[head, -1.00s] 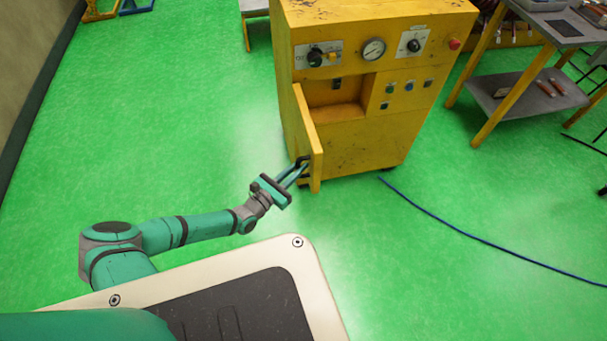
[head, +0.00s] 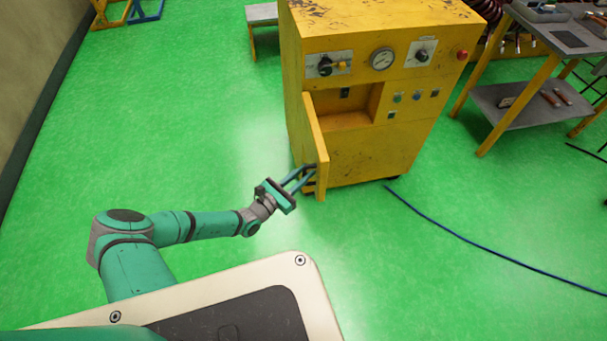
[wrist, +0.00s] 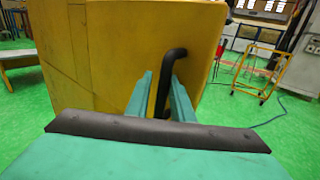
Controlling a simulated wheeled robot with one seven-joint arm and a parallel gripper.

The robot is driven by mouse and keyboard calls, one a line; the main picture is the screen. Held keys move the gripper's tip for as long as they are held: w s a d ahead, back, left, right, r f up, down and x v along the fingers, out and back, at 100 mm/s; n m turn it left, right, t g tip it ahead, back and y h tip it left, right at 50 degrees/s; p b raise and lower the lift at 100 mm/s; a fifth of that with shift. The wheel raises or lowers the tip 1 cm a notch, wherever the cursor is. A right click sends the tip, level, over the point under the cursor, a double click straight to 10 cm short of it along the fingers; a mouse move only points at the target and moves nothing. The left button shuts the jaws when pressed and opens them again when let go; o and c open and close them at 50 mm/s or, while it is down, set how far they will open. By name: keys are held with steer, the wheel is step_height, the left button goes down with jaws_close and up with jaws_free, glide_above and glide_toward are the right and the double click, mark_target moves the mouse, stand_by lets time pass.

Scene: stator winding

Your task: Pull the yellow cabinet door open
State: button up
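The yellow cabinet (head: 365,150) stands ahead in the head view. Its door (head: 313,135) is swung outward at the left, leaving the front recess exposed. The door's face fills much of the wrist view (wrist: 115,60). A black bent bar handle (wrist: 164,80) is on the door near its free edge. My gripper (head: 307,178) is at the handle. Its two fingers (wrist: 162,90) are apart, one on each side of the bar, with a narrow gap visible. The handle is partly hidden behind the fingers in the head view.
A blue cable (head: 450,228) runs over the green floor right of the cabinet. A grey workbench (head: 500,98) with tools stands at the right. A small stool (head: 262,16) is behind the cabinet. The floor left of the door is clear.

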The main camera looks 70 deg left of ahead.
steer(key=shift+w+d, duration=0.1)
steer(key=shift+d, duration=0.05)
steer(key=shift+d, duration=0.1)
stand_by(0.3)
steer(key=v, duration=1.1)
steer(key=shift+f, duration=0.1)
